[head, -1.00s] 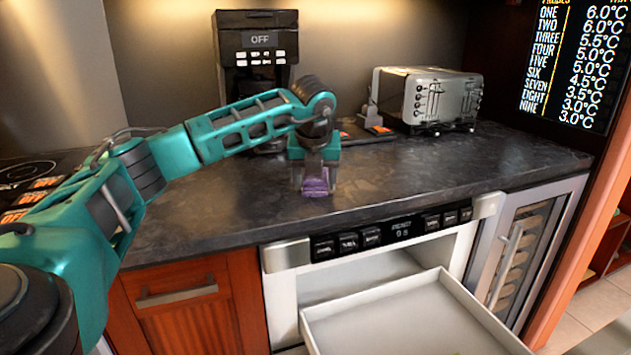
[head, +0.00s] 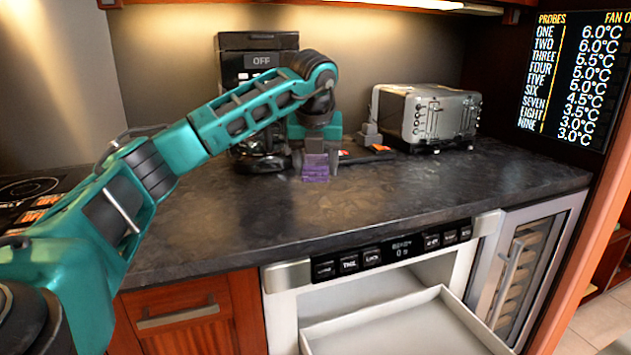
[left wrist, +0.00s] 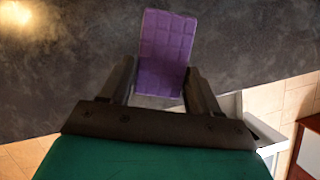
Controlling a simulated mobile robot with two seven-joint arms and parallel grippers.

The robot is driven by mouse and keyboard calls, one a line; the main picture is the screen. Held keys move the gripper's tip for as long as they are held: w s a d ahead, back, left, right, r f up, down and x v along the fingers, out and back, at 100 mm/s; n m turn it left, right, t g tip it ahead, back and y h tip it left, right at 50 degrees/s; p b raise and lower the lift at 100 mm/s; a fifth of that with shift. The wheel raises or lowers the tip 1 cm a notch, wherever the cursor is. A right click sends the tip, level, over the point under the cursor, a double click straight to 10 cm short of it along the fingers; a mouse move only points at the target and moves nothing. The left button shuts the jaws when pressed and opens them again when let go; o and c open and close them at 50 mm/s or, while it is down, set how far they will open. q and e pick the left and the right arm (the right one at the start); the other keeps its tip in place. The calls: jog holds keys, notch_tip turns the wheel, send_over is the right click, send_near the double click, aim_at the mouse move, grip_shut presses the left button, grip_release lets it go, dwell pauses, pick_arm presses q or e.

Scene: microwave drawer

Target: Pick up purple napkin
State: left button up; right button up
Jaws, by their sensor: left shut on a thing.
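The purple napkin (head: 316,168) is a small quilted block, held between the fingers of my left gripper (head: 316,160). In the left wrist view the napkin (left wrist: 164,55) sticks out past the fingertips of the left gripper (left wrist: 164,85), with a finger on each side. The gripper points down and looks to hold the napkin above the dark countertop (head: 400,200). My right gripper is not in view.
A coffee machine (head: 258,62) stands behind my left arm. A silver toaster (head: 427,117) stands to the right on the counter. Below the counter edge, a white microwave drawer (head: 400,325) is pulled open. A glass-fronted cabinet (head: 522,262) is to its right.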

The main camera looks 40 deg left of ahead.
aim_at(315, 163)
pick_arm(q)
notch_tip(315, 163, up, 12)
jog(key=p, duration=0.2)
jog(key=shift+r, duration=0.1)
dwell(0.3)
